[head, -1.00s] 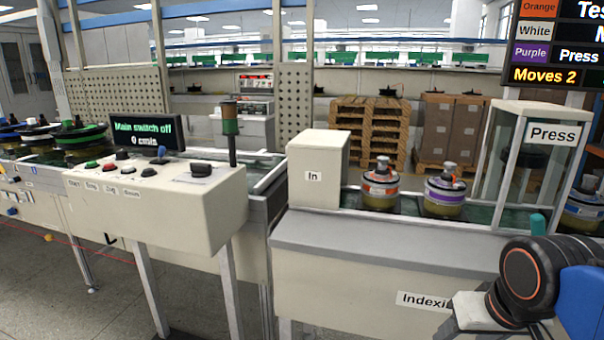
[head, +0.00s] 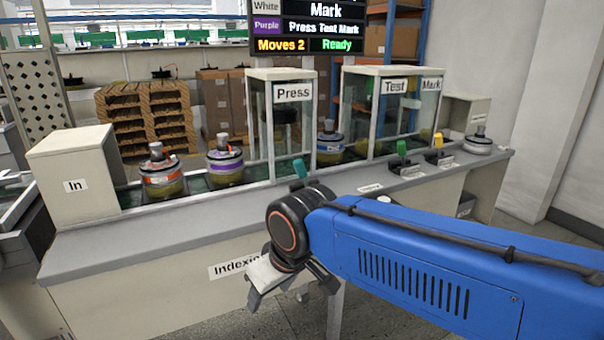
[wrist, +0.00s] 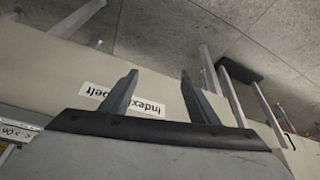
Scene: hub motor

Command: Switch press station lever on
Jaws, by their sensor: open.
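The press station (head: 292,93) is a glass-sided booth labelled Press on the indexing belt bench. A teal lever (head: 299,168) stands at the bench's front edge before it, partly hidden behind my arm's wrist joint.
A green lever (head: 401,148) and a yellow lever (head: 438,141) stand before the test and mark booths (head: 394,87). Motors with orange (head: 160,176) and purple (head: 225,163) bands stand on the belt near the In box (head: 74,185). The sign (head: 310,28) reads Moves 2, Ready.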

